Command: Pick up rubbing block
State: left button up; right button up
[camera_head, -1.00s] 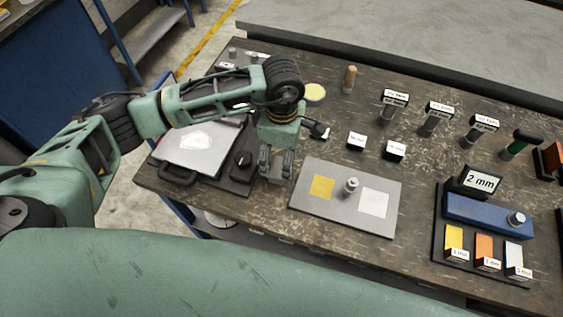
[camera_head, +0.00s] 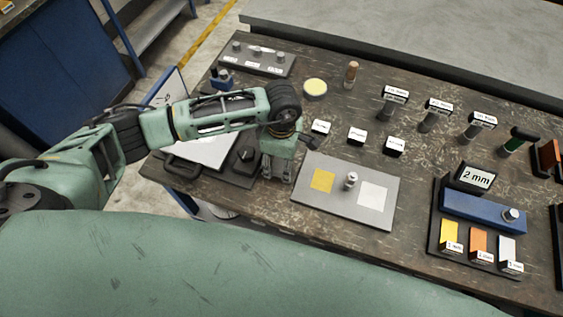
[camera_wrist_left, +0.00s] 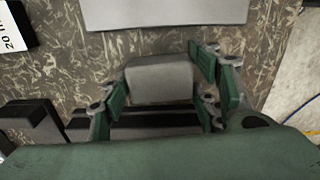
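A grey rubbing block (camera_wrist_left: 160,82) shows in the left wrist view, lying at the end of the black board beside the grey plate. My left gripper (camera_head: 277,172) points down over that spot in the head view, between the black board and the plate. In the left wrist view its green finger pads (camera_wrist_left: 165,92) stand on both sides of the block, close to its edges. I see no clear sign that they press on it. In the head view the arm and fingers hide most of the block. My right gripper is not in view.
A grey plate (camera_head: 331,208) with a yellow and a white square and a metal knob lies right of the gripper. The black board (camera_head: 230,172) with a dark knob lies left. Small labelled blocks (camera_head: 357,136) stand behind. The table's front edge is near.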

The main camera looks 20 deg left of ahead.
pick_arm(q)
jog(key=c, duration=0.7)
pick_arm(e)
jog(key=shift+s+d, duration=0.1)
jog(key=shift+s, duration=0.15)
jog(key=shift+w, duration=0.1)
pick_arm(q)
jog(key=shift+w+r, duration=0.1)
jog(key=shift+r, duration=0.4)
jog(key=r, duration=0.1)
jog(key=d+r+b, duration=0.1)
jog(key=r+b, duration=0.1)
jog(key=shift+d+r, duration=0.25)
jog(key=shift+r, duration=0.05)
jog(key=shift+s+d+r+b, duration=0.3)
jog(key=shift+d+r+b, duration=0.25)
jog(key=shift+d+r, duration=0.85)
jog(key=shift+s+d+r+b, duration=0.3)
jog(key=shift+d+r+b, duration=0.4)
jog(key=shift+d, duration=1.3)
jog(key=shift+s+d+r+b, duration=0.4)
jog(key=shift+d+r, duration=0.7)
jog(key=shift+d, duration=0.6)
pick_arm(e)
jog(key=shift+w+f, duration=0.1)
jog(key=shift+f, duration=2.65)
pick_arm(q)
jog(key=shift+w, duration=0.1)
